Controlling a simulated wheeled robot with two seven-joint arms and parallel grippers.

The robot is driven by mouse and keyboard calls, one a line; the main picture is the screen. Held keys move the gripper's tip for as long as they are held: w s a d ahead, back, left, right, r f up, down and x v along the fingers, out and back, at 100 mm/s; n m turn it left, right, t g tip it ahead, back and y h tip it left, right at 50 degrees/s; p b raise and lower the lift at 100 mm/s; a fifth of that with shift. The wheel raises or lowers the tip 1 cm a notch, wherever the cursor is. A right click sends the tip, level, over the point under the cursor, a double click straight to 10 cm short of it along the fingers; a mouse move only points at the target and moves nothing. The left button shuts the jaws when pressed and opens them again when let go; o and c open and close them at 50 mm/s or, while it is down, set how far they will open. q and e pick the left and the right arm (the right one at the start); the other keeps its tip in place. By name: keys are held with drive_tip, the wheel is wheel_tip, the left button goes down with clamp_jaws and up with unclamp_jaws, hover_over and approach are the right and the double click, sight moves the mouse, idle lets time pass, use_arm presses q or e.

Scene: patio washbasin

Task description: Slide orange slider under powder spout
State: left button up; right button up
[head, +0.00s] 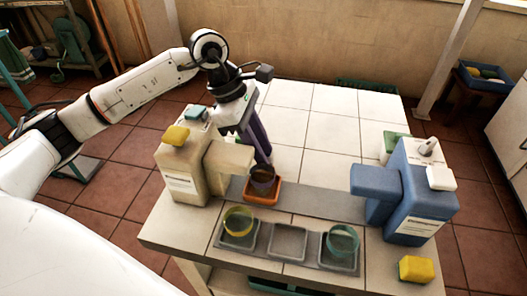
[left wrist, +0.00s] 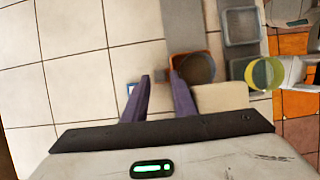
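The orange slider (head: 275,198) is a small square tray on a grey track (head: 320,205). I cannot read which dispenses powder. My left gripper (head: 258,157) points down behind the slider. In the left wrist view its purple fingers (left wrist: 160,82) are apart, with the orange slider (left wrist: 172,62) just beyond the right finger. A small stub shows between the fingertips; contact is unclear. My right gripper is out of view.
In front of the track, grey trays hold a yellow cup (head: 238,223) and a teal cup (head: 342,241); the middle tray (head: 288,242) is empty. A yellow sponge (head: 416,270) lies at the front right. The tiled tabletop (head: 330,125) behind the track is clear.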

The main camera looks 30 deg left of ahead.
use_arm(q)
drive_tip(key=v, duration=0.9)
drive_tip(key=shift+f, duration=0.1)
